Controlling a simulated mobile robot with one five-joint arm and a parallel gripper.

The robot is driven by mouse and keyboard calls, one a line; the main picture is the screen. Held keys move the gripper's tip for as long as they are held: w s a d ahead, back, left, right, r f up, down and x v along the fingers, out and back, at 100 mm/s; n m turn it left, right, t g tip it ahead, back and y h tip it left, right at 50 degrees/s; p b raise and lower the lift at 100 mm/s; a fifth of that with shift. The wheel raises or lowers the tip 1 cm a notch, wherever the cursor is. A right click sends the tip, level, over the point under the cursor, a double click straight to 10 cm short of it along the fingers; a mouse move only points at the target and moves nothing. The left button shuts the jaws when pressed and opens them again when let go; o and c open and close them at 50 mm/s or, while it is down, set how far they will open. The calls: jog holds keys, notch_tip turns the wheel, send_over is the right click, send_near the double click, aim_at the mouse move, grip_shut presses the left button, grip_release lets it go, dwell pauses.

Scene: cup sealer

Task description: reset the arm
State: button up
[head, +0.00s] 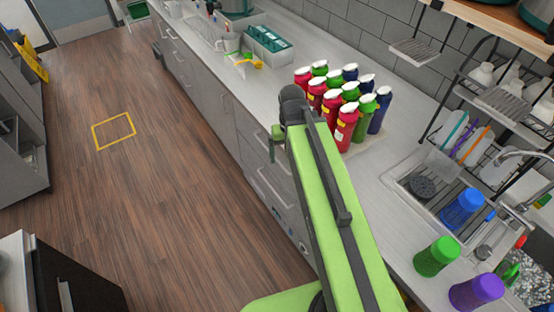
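My green arm rises from the bottom of the head view and reaches up and away along the front edge of the counter (215,75). Its dark far joint is beside the bottles. My gripper (276,152) is at the far end, small and pointing down just off the counter's front edge, over the drawer fronts. Its fingers are too small and partly hidden to tell open from shut. I see nothing clearly held in it.
Several red, green and blue bottles (347,122) stand on the counter just right of my arm's end. A green cup (436,257), a purple cup (477,292) and a blue cup (461,209) are near the sink. The wooden floor (140,180) at left is clear.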

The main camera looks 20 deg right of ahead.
jog(key=shift+n, duration=0.7)
jog(key=a, duration=0.4)
jog(key=s+a, duration=0.1)
jog(key=a, duration=0.1)
notch_tip(320, 180, down, 18)
jog(key=b, duration=1.8)
jog(key=shift+d+f, duration=0.1)
